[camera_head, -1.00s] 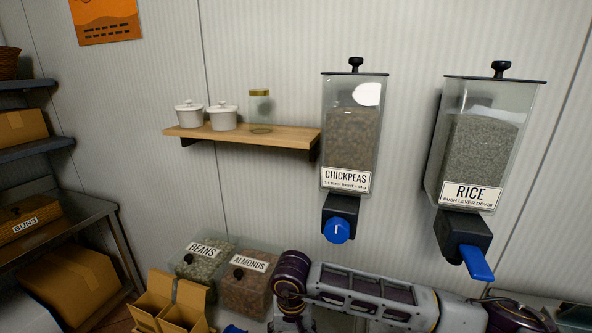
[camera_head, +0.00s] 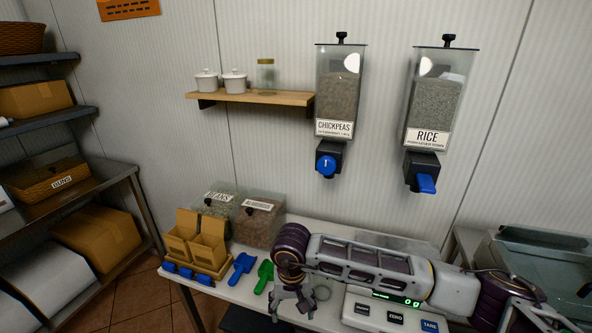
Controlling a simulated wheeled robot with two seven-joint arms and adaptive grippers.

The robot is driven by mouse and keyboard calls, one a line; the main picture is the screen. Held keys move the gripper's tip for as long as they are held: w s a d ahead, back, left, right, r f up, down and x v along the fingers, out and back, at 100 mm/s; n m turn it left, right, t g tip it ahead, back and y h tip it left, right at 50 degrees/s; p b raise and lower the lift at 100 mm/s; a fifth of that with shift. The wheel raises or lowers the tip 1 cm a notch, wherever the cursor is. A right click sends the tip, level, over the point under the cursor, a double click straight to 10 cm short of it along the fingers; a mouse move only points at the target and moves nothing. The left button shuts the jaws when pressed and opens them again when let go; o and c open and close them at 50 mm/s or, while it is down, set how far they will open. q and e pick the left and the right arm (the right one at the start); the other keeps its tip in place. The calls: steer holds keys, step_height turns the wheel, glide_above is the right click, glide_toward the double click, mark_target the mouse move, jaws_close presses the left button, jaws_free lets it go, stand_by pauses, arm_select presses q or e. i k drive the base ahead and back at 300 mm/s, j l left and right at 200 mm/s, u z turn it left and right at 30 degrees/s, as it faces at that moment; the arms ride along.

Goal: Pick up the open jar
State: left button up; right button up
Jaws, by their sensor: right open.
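My right gripper (camera_head: 293,311) hangs over the white table, fingers apart and pointing down, with nothing seen between them. A round, clear or pale rim (camera_head: 322,293) shows on the table just right of the gripper. It may be the open jar, but it is small, partly hidden by my right arm, and I cannot tell for sure. A glass jar with a gold-coloured lid (camera_head: 265,76) stands upright on the wooden wall shelf, far from the gripper. My left gripper is not in view.
A scale (camera_head: 385,311) reading 0 g stands right of the gripper. Bins of beans (camera_head: 218,201) and almonds (camera_head: 258,222) stand behind. Chickpeas (camera_head: 340,95) and rice (camera_head: 433,108) dispensers hang above.

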mark_target(323, 287)
steer(key=k, duration=0.85)
